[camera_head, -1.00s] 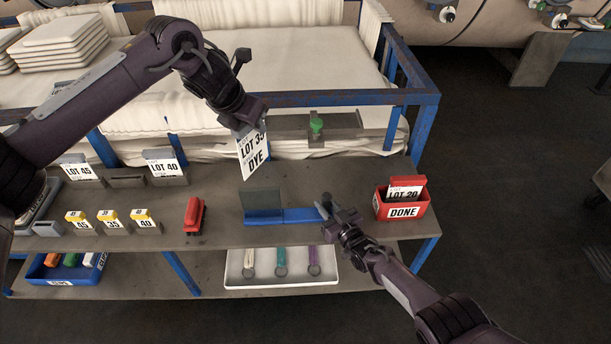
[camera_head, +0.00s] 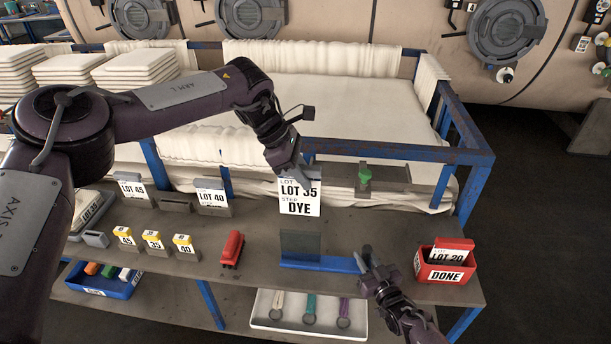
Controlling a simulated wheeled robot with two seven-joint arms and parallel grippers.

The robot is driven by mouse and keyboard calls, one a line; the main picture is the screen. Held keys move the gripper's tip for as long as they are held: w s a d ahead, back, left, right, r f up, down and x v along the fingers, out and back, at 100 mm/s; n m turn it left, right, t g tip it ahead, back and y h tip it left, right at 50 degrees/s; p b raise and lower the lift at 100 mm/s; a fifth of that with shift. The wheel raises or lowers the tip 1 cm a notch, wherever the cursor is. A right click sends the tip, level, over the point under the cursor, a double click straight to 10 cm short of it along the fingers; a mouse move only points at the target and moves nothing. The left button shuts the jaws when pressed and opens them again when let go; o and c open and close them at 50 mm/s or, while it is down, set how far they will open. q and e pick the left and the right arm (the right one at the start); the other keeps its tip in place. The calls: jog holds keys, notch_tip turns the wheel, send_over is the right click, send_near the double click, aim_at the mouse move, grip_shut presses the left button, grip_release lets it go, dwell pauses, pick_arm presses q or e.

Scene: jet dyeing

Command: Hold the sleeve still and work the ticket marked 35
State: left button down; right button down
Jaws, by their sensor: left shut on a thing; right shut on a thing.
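The white ticket (camera_head: 299,203) reads LOT 35, STEP DYE. My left gripper (camera_head: 297,177) is shut on its top edge and holds it upright in the air. The sleeve is a dark, see-through upright pocket (camera_head: 300,246) on a blue base strip (camera_head: 325,263), standing on the bench. The ticket hangs just above the sleeve's top in the picture, with a small gap showing between them. My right gripper (camera_head: 367,262) is shut at the right end of the blue strip; its fingers partly hide that end.
A red DONE box (camera_head: 447,274) holding a LOT 20 ticket stands right of my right gripper. LOT 45 (camera_head: 131,187) and LOT 40 (camera_head: 211,193) tickets stand at the left. A red stapler-like object (camera_head: 232,249) lies left of the sleeve. A green knob (camera_head: 364,175) is behind.

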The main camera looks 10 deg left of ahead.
pick_arm(q)
notch_tip(320, 180, down, 18)
jog(key=shift+f, duration=0.2)
dwell(2.5)
dwell(0.5)
jog(key=c, duration=1.2)
grip_release()
jog(key=shift+o, duration=0.2)
jog(key=v, duration=1.2)
